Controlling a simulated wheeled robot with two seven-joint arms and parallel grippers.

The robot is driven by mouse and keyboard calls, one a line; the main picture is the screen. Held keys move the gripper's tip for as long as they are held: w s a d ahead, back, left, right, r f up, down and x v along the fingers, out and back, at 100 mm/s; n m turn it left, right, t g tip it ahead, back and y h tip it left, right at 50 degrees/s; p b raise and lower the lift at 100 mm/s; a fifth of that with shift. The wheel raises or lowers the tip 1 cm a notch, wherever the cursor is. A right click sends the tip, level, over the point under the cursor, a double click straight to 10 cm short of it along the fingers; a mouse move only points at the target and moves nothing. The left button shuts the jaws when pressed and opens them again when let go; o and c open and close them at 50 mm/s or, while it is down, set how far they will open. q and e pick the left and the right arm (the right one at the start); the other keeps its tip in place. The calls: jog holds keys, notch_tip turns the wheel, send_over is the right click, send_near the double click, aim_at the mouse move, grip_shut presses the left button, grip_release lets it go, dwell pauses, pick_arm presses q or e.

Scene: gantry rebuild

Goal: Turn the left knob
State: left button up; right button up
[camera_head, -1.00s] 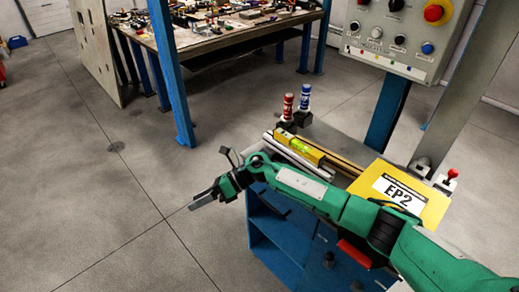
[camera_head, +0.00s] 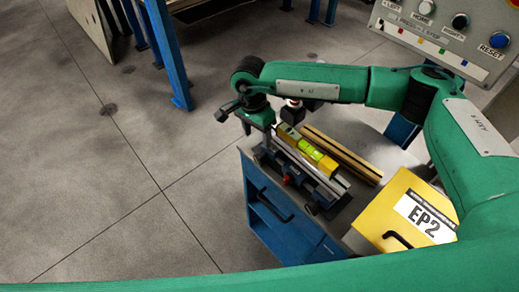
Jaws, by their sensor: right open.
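The control panel (camera_head: 440,32) is at the top right, cut off by the frame's upper edge. It shows a white button (camera_head: 423,7), a black round control (camera_head: 460,20) and a blue button (camera_head: 499,40); I cannot pick out the left knob for certain. My right arm reaches across from the right, below and left of the panel. My right gripper (camera_head: 257,126) points down, open, beside the left end of the cart top and well away from the panel. Its fingertips are hard to make out. My left gripper is not in view; a green arm link crosses the bottom.
A blue cart (camera_head: 262,205) stands below the arm. On it are a yellow spirit level (camera_head: 307,150), brown rails (camera_head: 343,153) and a yellow EP2 case (camera_head: 390,205). A blue post (camera_head: 170,55) is at upper left. The floor at left is clear.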

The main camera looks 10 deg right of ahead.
aim_at(261, 157)
pick_arm(q)
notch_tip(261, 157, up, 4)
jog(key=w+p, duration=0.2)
jog(key=p, duration=0.1)
pick_arm(e)
jog(key=f, duration=0.9)
jog(key=shift+s+d, duration=0.3)
jog(key=shift+f, duration=0.5)
jog(key=c, duration=1)
jog(key=shift+d+f, duration=0.1)
jog(key=t+y+b, duration=0.1)
jog(key=t+b, duration=0.1)
jog(key=b, duration=0.3)
jog(key=t+y+b, duration=0.2)
jog(key=b, duration=0.4)
jog(key=shift+s+d+f+b, duration=0.2)
jog(key=shift+s+b, duration=0.1)
jog(key=shift+s, duration=0.05)
pick_arm(q)
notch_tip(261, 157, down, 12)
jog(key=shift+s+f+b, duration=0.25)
jog(key=shift+b, duration=0.15)
pick_arm(e)
jog(key=shift+r+t, duration=0.25)
jog(key=shift+t, duration=0.05)
